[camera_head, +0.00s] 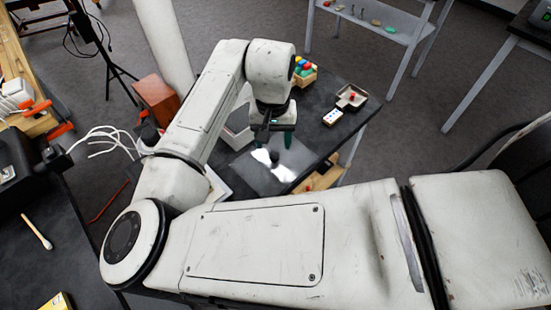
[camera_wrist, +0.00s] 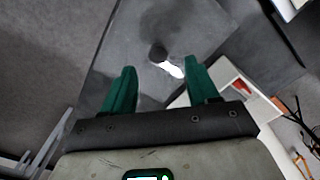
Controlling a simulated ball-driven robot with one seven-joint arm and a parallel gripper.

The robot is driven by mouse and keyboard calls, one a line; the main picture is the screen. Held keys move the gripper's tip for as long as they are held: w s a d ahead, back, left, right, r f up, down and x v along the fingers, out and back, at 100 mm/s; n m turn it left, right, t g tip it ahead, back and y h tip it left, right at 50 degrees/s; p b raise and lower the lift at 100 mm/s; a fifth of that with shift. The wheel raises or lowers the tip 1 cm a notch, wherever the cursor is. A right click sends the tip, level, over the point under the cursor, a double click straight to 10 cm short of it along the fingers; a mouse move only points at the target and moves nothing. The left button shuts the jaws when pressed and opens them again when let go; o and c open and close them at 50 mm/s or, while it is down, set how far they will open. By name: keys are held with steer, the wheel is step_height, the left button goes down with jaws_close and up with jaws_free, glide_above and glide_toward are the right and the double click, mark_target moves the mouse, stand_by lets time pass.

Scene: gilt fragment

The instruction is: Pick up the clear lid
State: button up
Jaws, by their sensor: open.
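The clear lid (camera_head: 250,172) is a flat see-through sheet with bright glare, lying on the dark table, with a small dark knob (camera_head: 275,156) on it. In the wrist view the lid (camera_wrist: 128,45) spreads out ahead of the fingers, and its knob (camera_wrist: 158,53) shows beside a white glare streak. My gripper (camera_head: 276,140) points down above the lid, near the knob. In the wrist view my gripper (camera_wrist: 160,68) has its two green fingers apart, with the knob lined up between and just beyond the tips. Nothing is held. The height above the knob is hard to tell.
A white open box (camera_wrist: 235,78) stands beside the lid, partly behind my arm in the head view. A wooden crate of coloured pieces (camera_head: 304,72), a tray with a red piece (camera_head: 352,97) and a white dotted block (camera_head: 333,117) sit farther along the table.

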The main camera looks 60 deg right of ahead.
mark_target(274, 154)
steer(key=shift+s+d+f+p, duration=0.1)
steer(key=shift+f+p, duration=0.2)
steer(key=shift+f, duration=1.2)
steer(key=shift+s+f+p, duration=0.1)
steer(key=shift+f+p, duration=0.15)
steer(key=shift+f, duration=1.25)
steer(key=shift+c, duration=0.2)
steer(key=shift+w, duration=0.1)
jaws_close()
